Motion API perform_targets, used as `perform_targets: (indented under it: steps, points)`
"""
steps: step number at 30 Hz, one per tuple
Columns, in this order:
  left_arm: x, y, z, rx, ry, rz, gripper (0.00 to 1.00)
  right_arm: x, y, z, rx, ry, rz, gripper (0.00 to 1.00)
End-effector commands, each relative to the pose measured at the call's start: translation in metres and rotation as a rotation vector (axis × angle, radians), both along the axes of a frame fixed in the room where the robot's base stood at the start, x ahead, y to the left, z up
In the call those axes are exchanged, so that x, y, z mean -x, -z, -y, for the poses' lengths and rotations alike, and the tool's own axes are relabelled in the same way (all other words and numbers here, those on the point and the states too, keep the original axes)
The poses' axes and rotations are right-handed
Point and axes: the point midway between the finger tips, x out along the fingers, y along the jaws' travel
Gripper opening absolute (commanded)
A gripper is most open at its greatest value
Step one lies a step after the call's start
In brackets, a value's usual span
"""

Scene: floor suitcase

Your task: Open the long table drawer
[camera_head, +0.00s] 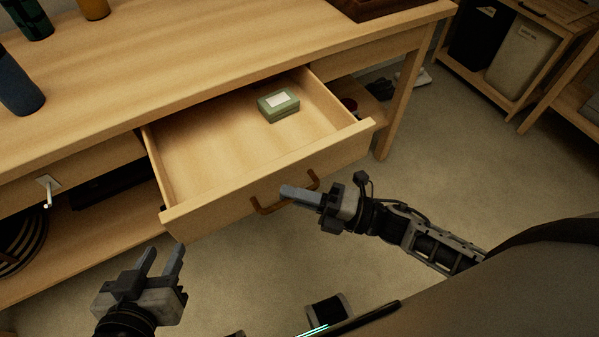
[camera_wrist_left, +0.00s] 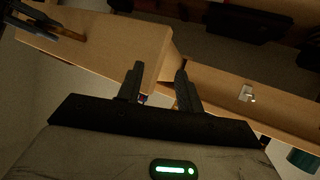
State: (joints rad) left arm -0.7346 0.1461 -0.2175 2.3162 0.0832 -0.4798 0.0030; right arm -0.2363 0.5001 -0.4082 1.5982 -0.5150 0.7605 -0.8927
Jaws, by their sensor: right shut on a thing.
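The long table drawer (camera_head: 200,195) is pulled well out of the wooden table in the head view. A small green box (camera_head: 278,105) lies inside it toward the back right. A curved brown handle (camera_head: 262,208) is on the drawer front. My right gripper (camera_head: 286,192) is at the handle, shut on its bar. My left gripper (camera_head: 162,258) is open and empty, below and left of the drawer front. In the left wrist view its two fingers (camera_wrist_left: 159,82) stand apart, and the drawer front (camera_wrist_left: 105,45) shows beyond them.
The table top (camera_head: 190,70) holds several bottles, with a blue one (camera_head: 18,82) at the left. A key-like metal piece (camera_head: 47,188) sticks out of the left panel. A lower shelf (camera_head: 100,222) runs underneath. Another wooden unit (camera_head: 505,90) stands at the right.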

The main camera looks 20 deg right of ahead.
Motion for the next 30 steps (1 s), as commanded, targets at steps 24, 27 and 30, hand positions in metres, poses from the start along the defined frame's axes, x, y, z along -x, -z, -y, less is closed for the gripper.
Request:
perform_targets:
  steps: [24,27,30]
  points:
    - [-0.0001,0.0047,0.0027,0.000,0.006,-0.014,0.36,0.0086,0.0002,-0.0044,0.001,-0.020,0.000,0.33]
    - [0.0000,0.0047,0.0026,-0.002,0.007,-0.013,0.36,0.0087,0.0001,-0.0045,0.001,-0.020,0.000,0.33]
    - [0.0001,0.0047,0.0026,-0.002,0.009,-0.013,0.36,0.0087,0.0001,-0.0046,0.000,-0.019,-0.001,0.33]
